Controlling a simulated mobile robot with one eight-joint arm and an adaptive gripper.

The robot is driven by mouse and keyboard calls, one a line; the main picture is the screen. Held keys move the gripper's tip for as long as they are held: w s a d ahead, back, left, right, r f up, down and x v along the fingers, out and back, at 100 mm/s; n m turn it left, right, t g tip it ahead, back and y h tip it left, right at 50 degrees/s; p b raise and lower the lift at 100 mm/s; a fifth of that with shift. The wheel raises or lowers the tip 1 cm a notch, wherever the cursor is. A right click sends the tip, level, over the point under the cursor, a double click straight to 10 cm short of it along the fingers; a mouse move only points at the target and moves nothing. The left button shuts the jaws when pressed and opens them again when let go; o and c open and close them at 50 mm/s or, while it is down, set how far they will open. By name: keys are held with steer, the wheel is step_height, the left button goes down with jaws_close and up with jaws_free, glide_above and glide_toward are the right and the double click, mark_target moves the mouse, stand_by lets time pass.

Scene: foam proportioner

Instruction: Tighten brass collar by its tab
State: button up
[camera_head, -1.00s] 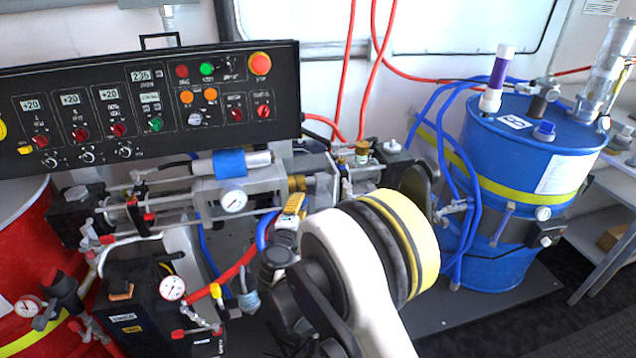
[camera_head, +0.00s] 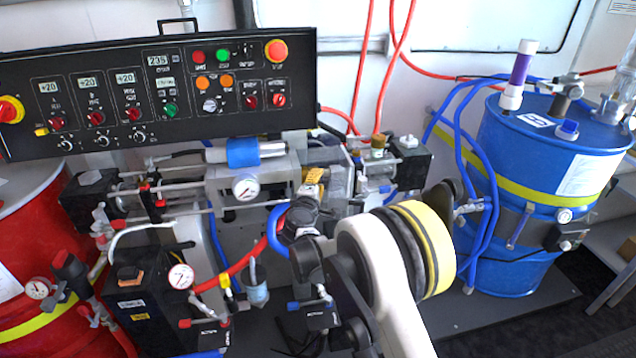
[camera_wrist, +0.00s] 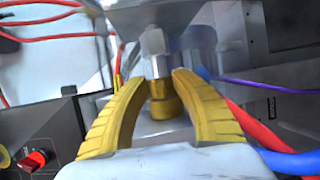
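The brass collar (camera_wrist: 161,96) is in the middle of the wrist view, below a silver hex fitting (camera_wrist: 155,55). Its tab cannot be made out. My gripper (camera_wrist: 160,73) has its two yellow fingers spread, one on each side of the collar, with visible gaps to it. In the head view my gripper (camera_head: 313,183) is at the right end of the pump assembly, and the collar there is hidden or too small to tell.
The pump's gauge (camera_head: 246,188) is left of my gripper. A black control panel (camera_head: 160,95) stands above. Red and blue hoses pass close to the gripper. A blue drum (camera_head: 545,170) is at right, a red drum (camera_head: 30,260) at left.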

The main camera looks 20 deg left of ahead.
jaws_close()
steer(key=shift+f, duration=0.1)
steer(key=shift+f+m+t, duration=0.4)
steer(key=shift+t, duration=0.5)
steer(key=shift+f+m+t, duration=0.4)
steer(key=shift+t, duration=0.5)
jaws_free()
